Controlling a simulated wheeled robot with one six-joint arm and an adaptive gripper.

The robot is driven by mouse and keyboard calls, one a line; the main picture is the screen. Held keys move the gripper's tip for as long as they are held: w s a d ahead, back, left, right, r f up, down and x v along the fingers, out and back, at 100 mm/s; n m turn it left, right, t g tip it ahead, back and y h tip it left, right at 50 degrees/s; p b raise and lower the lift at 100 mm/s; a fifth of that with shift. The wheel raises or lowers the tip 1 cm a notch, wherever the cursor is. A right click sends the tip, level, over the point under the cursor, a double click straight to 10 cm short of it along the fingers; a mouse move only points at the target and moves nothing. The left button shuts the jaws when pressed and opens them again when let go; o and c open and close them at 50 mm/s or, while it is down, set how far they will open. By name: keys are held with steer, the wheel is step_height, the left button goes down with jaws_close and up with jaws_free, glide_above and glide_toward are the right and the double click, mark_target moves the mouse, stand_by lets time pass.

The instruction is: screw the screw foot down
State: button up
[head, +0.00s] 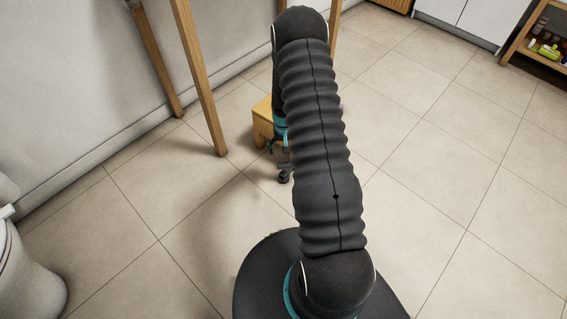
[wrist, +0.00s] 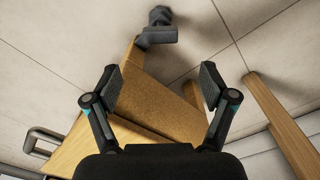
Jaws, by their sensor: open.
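A light wooden piece of furniture (head: 262,122) stands low on the floor, partly hidden behind my arm in the head view. In the wrist view its brown panel (wrist: 163,100) lies behind and between my fingers. A dark grey part with a flat block and a rounded end (wrist: 158,34) sits at the wood's far corner; it may be the screw foot, but I cannot tell for sure. My gripper (wrist: 165,85) is open, with nothing between its fingers. The dark part is beyond the fingertips, apart from them.
Wooden legs (head: 203,85) stand near the wall, left of my arm; legs also show at the right of the wrist view (wrist: 278,120). A metal rail (wrist: 45,138) is at lower left there. A white bin-like object (head: 28,265) stands at left. The tiled floor (head: 450,180) at right is clear.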

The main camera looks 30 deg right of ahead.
mark_target(284, 164)
step_height(284, 164, down, 10)
steer(key=shift+r, duration=0.1)
stand_by(0.4)
steer(key=c, duration=1.2)
